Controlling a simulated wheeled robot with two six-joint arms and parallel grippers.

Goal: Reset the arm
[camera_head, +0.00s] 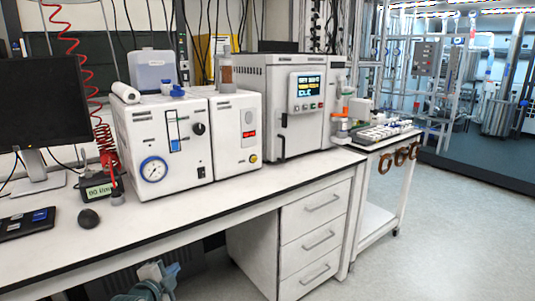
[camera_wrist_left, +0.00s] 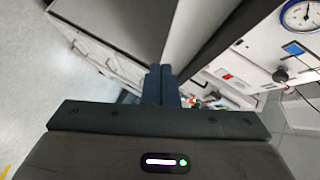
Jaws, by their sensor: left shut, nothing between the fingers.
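My left arm and gripper (camera_head: 160,272) show at the bottom edge of the head view, low in front of the bench and below its top. In the left wrist view the two dark fingers of the left gripper (camera_wrist_left: 161,84) are together, with nothing held between them. The fingers touch no object that I can see. My right arm and gripper are in neither view.
A white bench (camera_head: 262,185) carries a monitor (camera_head: 42,100), a gauge unit (camera_head: 160,145), a second white unit (camera_head: 236,130) and an oven-like instrument (camera_head: 293,105). A drawer cabinet (camera_head: 315,240) stands underneath. A cart (camera_head: 372,217) is at right. Floor (camera_head: 450,240) is clear.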

